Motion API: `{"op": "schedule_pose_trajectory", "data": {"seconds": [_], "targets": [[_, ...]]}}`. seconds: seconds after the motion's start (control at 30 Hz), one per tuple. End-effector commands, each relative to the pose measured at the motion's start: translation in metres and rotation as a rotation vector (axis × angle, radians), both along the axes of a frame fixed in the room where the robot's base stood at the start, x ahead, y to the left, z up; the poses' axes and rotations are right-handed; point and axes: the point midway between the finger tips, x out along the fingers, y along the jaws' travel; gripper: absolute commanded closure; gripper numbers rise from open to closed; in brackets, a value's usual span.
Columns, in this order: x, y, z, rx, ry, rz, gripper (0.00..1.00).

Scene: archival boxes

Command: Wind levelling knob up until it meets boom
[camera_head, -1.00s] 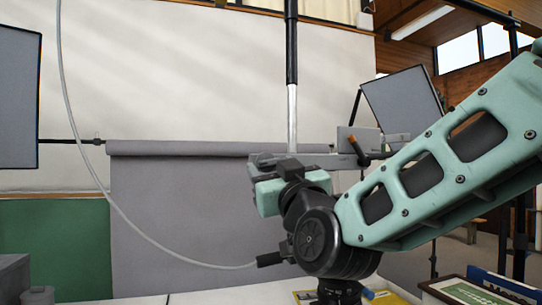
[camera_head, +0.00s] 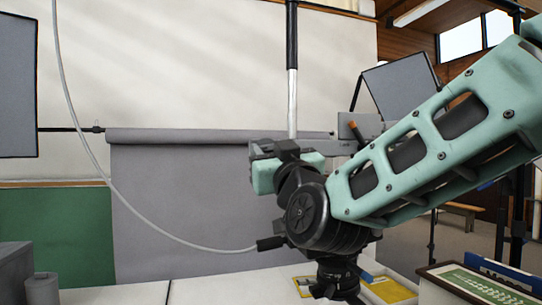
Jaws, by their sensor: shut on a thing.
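My mint-green arm reaches in from the right to a dark wrist joint. My gripper (camera_head: 280,150) is beyond the wrist, at the left end of a grey horizontal bar (camera_head: 340,146) that looks like the boom. The fingertips and the levelling knob are hidden behind the gripper body, so I cannot see the gap between knob and boom. A grey upright plate (camera_head: 368,123) and an orange-tipped lever (camera_head: 353,127) show at the bar's right part, partly behind my arm.
A black stand base (camera_head: 338,277) shows below my wrist, near a yellow item (camera_head: 388,289) on the white table (camera_head: 220,287). A framed green card (camera_head: 490,288) is at lower right. A grey box and cylinder (camera_head: 42,289) stand at lower left. A grey cable loops across the left.

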Motion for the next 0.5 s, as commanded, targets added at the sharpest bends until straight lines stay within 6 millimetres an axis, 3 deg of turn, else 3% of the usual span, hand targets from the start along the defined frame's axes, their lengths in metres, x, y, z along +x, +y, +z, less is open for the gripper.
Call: {"op": "schedule_pose_trajectory", "data": {"seconds": [0.5], "targets": [[-0.0007,0.0018,-0.0038,0.33,0.092,0.0,0.85]]}}
